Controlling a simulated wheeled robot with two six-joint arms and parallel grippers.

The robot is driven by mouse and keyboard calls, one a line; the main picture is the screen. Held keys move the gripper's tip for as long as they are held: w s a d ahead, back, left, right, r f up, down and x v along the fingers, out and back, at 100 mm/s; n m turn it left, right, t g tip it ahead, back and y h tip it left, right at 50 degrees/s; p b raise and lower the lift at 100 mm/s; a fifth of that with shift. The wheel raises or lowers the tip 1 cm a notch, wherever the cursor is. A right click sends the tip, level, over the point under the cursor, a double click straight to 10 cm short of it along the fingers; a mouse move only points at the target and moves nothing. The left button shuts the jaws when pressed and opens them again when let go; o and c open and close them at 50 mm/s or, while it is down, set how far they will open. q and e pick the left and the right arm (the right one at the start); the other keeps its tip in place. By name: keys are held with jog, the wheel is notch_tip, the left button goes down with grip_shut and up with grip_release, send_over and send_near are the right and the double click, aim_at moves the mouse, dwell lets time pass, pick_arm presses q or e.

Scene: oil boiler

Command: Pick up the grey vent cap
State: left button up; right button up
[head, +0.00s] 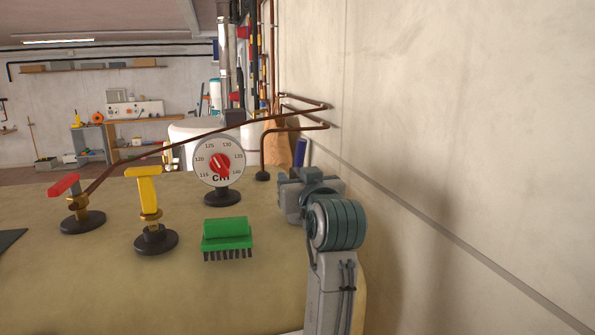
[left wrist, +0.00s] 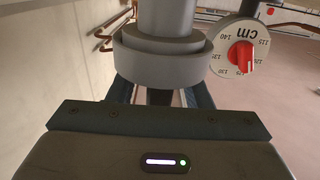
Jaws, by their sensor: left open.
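The grey vent cap (left wrist: 160,58) shows large in the left wrist view, a round wide rim with a narrower cylinder on it. It lies just beyond my left gripper (left wrist: 159,92), whose fingers are open and partly hidden by the cap and the gripper body. A dark stem shows between the fingers. I cannot tell whether the fingers touch the cap. In the head view my left gripper (head: 308,190) is at the right end of the tan tank top, near the wall. I cannot make out the cap there; the arm may hide it. My right gripper is not in view.
A dial gauge (head: 220,163) with a red knob stands left of my gripper. A green brush (head: 227,236), yellow-handled valve (head: 149,190) and red-handled valve (head: 65,187) stand on the tank top (head: 110,270). Copper pipes (head: 300,105) run behind. The wall (head: 450,120) is close on the right.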

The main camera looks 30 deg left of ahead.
pick_arm(q)
jog(key=shift+w+a, duration=0.25)
jog(key=shift+a, duration=0.15)
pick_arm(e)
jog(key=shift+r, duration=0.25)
pick_arm(q)
jog(key=shift+d, duration=0.15)
jog(key=shift+c, duration=0.6)
grip_shut()
jog(key=shift+r, duration=0.1)
